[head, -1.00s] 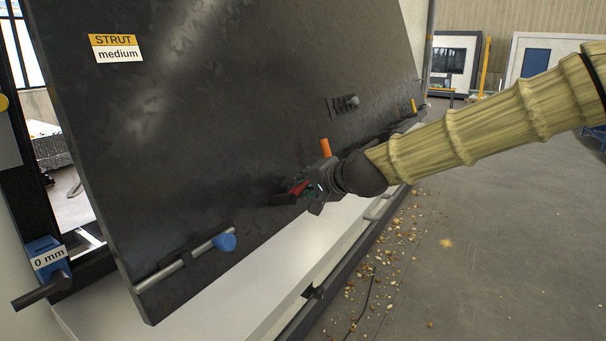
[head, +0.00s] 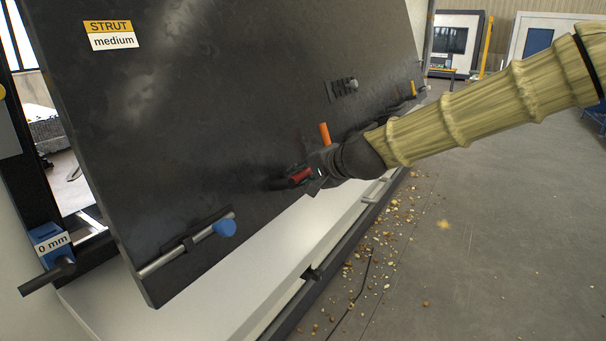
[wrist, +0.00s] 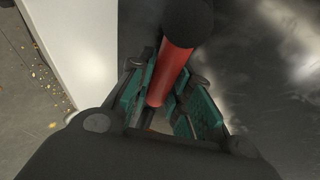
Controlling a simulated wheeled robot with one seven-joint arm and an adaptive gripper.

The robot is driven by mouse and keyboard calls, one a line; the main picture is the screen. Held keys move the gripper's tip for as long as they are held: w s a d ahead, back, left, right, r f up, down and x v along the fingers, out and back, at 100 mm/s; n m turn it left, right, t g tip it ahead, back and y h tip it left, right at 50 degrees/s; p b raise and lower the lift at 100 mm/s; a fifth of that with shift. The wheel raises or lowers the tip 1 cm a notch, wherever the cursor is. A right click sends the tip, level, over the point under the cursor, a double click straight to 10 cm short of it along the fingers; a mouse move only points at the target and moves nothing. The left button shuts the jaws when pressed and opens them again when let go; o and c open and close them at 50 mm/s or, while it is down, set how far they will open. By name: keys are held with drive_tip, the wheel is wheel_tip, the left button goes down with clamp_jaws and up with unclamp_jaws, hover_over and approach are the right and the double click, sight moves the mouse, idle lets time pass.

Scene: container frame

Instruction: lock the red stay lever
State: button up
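The red stay lever (head: 301,176) sits low on the dark tilted panel (head: 220,110) in the head view. In the wrist view the lever (wrist: 170,72) is a red bar with a black round end, running between my gripper's green-padded fingers. My gripper (wrist: 170,80) appears shut on the red bar, with a pad against each side. In the head view my gripper (head: 313,180) is at the lever, close to the panel's lower edge, and hides its inner end.
An orange peg (head: 324,133) stands just above my gripper. A sliding bolt with a blue knob (head: 224,228) is at the panel's lower left. A blue block labelled 0 mm (head: 50,240) is at the far left. Open floor (head: 500,230) lies to the right, with scattered debris.

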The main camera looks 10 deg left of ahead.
drive_tip(key=o, duration=0.3)
drive_tip(key=shift+f, duration=0.1)
drive_tip(key=shift+o, duration=0.2)
drive_tip(key=v, duration=1.2)
drive_tip(key=shift+f, duration=0.1)
